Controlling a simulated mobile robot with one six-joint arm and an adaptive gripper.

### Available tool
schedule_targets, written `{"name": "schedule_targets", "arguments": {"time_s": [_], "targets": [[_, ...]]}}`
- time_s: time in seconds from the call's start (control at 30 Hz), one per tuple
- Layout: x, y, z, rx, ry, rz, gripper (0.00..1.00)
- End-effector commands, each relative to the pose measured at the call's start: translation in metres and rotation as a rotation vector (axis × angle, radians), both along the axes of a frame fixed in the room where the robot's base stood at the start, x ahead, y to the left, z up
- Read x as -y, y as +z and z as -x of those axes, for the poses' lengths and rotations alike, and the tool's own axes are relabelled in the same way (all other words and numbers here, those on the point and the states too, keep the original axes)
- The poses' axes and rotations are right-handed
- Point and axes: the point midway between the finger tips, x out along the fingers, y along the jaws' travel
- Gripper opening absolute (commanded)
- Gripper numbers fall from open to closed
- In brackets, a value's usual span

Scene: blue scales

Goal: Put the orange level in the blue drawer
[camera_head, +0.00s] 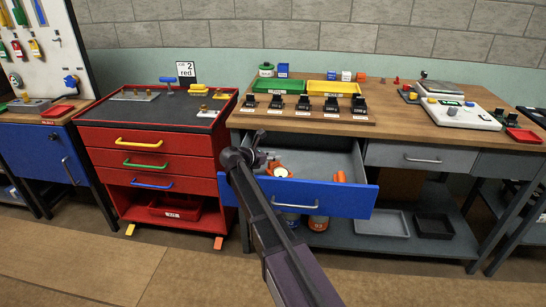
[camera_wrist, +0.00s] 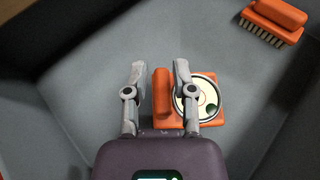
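The orange level (camera_wrist: 162,95) lies on the grey floor of the blue drawer (camera_head: 320,198). It has an orange base, an upright orange bar and a round white vial with a green spot. In the head view the level (camera_head: 281,171) shows inside the drawer near its left end. The drawer stands pulled out. My gripper (camera_wrist: 158,72) is low over the level, its fingers apart on either side of the orange bar. Gaps show between the fingers and the bar. The right finger covers part of the round vial. In the head view my arm hides the drawer's left side.
An orange brush (camera_wrist: 270,22) lies in the drawer, right of the level. The bench (camera_head: 400,125) above carries a green tray (camera_head: 280,86), a yellow tray (camera_head: 333,87) and a scale (camera_head: 460,112). A red cabinet (camera_head: 100,160) stands at left.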

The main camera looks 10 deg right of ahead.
Motion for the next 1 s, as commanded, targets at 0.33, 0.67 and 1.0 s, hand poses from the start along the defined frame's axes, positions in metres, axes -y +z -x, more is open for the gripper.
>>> {"name": "schedule_targets", "arguments": {"time_s": [0.33,0.67,1.0], "targets": [[0.001,-0.002,0.001,0.000,-0.002,0.001,0.56],[0.002,0.006,0.001,0.000,-0.002,0.001,0.56],[-0.029,0.026,0.016,-0.001,0.003,0.001,0.56]]}}
